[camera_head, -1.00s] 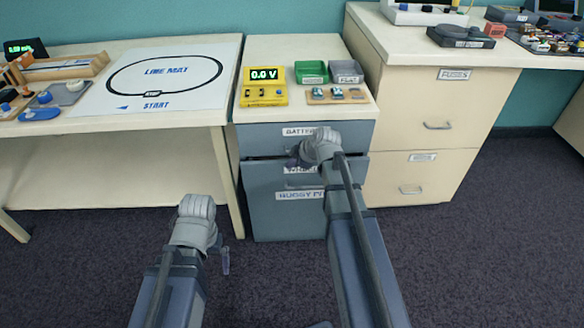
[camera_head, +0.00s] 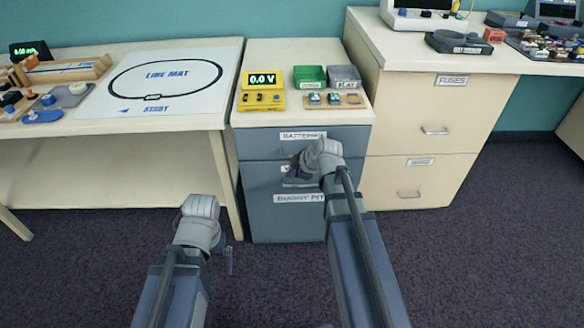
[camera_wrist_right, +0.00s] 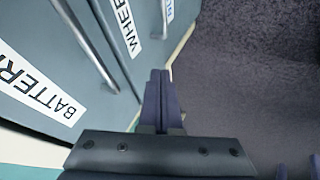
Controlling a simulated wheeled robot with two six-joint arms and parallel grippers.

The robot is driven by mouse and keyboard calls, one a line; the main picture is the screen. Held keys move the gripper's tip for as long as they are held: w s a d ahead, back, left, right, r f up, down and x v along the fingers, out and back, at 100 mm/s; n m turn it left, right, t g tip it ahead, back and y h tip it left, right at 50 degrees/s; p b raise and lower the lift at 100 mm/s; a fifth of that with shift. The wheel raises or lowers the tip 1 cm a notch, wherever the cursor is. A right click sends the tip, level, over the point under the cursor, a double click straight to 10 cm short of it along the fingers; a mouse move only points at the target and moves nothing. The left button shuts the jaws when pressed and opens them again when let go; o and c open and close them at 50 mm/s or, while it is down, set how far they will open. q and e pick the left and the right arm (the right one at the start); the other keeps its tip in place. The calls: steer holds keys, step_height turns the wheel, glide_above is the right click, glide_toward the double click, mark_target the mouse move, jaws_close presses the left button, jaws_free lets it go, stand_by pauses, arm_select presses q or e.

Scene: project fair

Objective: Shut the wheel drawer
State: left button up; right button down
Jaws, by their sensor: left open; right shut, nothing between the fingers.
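The wheel drawer (camera_head: 262,174) is the middle drawer of the blue-grey cabinet, between the batteries drawer and the buggy drawer. Its front looks flush or nearly flush with the others. Its white label is mostly hidden by my right gripper (camera_head: 294,183) in the head view. In the right wrist view the wheel drawer (camera_wrist_right: 112,38) shows its label and a bar handle. My right gripper (camera_wrist_right: 160,74) is shut and empty, close to the drawer fronts; I cannot tell if it touches. My left gripper (camera_head: 229,262) is open and empty, low over the carpet, left of the cabinet.
The batteries drawer (camera_head: 258,143) above and the buggy drawer (camera_head: 270,222) below look shut. A yellow meter (camera_head: 263,97) and small bins stand on the cabinet top. A cream cabinet (camera_head: 432,160) adjoins at the right, a table (camera_head: 200,119) at the left. The carpet in front is clear.

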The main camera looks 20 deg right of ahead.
steer(key=p+v, duration=0.5)
steer(key=v, duration=0.3)
steer(key=s+a+f+m+g+h, duration=0.2)
steer(key=s+a+m+g, duration=0.25)
steer(key=s+a, duration=0.4)
steer(key=s+a+f+m+g+h, duration=0.25)
steer(key=s+a+m, duration=0.25)
steer(key=s+a, duration=0.4)
step_height(320, 180, up, 27)
steer(key=a+p, duration=0.1)
steer(key=p, duration=2.5)
steer(key=shift+w+f+p, duration=0.2)
steer(key=shift+w+p, duration=0.1)
steer(key=shift+y, duration=0.25)
